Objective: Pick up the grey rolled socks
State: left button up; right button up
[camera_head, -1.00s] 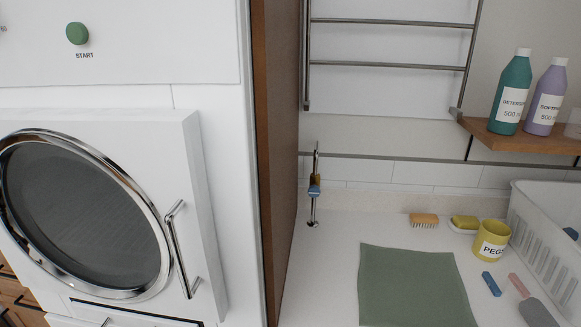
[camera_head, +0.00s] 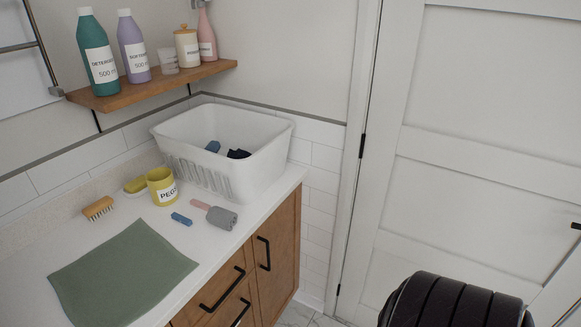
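I cannot pick out any grey rolled socks for certain. A white laundry basket (camera_head: 268,143) stands at the far end of the counter. Inside it I see a blue bundle (camera_head: 213,146) and a dark navy bundle (camera_head: 238,154); its near wall hides part of the inside. On the counter in front of it lies a grey roller-like piece (camera_head: 222,217) with a pink handle. Neither of my grippers is in view.
The white counter holds a green cloth (camera_head: 122,272), a wooden brush (camera_head: 98,208), a yellow pegs cup (camera_head: 160,187) and a small blue item (camera_head: 181,219). A wooden shelf (camera_head: 150,88) with bottles hangs above. A white door (camera_head: 470,130) is on the right.

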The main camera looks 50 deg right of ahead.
aim_at(224, 219)
jog(key=z, duration=1.1)
